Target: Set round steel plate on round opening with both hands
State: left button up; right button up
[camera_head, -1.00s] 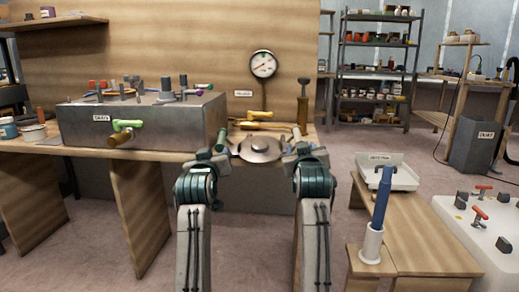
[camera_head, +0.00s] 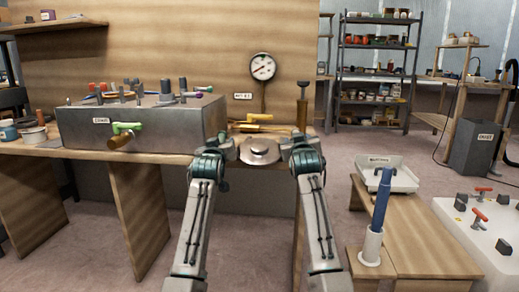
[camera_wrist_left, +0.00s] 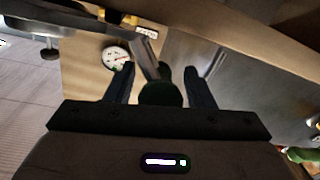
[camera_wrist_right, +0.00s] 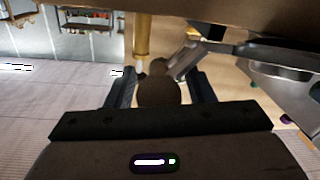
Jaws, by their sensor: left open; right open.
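The round steel plate (camera_head: 260,152) with a raised middle lies level at the right end of the workbench, between my two grippers. My left gripper (camera_head: 226,146) is at its left side and my right gripper (camera_head: 294,146) at its right side. In the left wrist view the open fingers (camera_wrist_left: 158,85) stand either side of a dark green rounded end (camera_wrist_left: 161,95) on a grey bar. In the right wrist view the open fingers (camera_wrist_right: 158,88) stand either side of a brown rounded end (camera_wrist_right: 158,90). Contact cannot be told. The round opening is not visible.
A grey steel box (camera_head: 150,125) with a green-handled valve stands on the bench left of the plate. A gauge (camera_head: 262,67) and a brass-coloured pump-like cylinder (camera_head: 302,105) are behind. A low wooden bench (camera_head: 425,235) with a white tray (camera_head: 392,180) is at right.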

pick_arm(q)
grip_shut()
pick_arm(e)
grip_shut()
dwell(0.9)
pick_arm(q)
jog(key=shift+r, duration=0.3)
pick_arm(e)
jog(key=shift+r, duration=0.25)
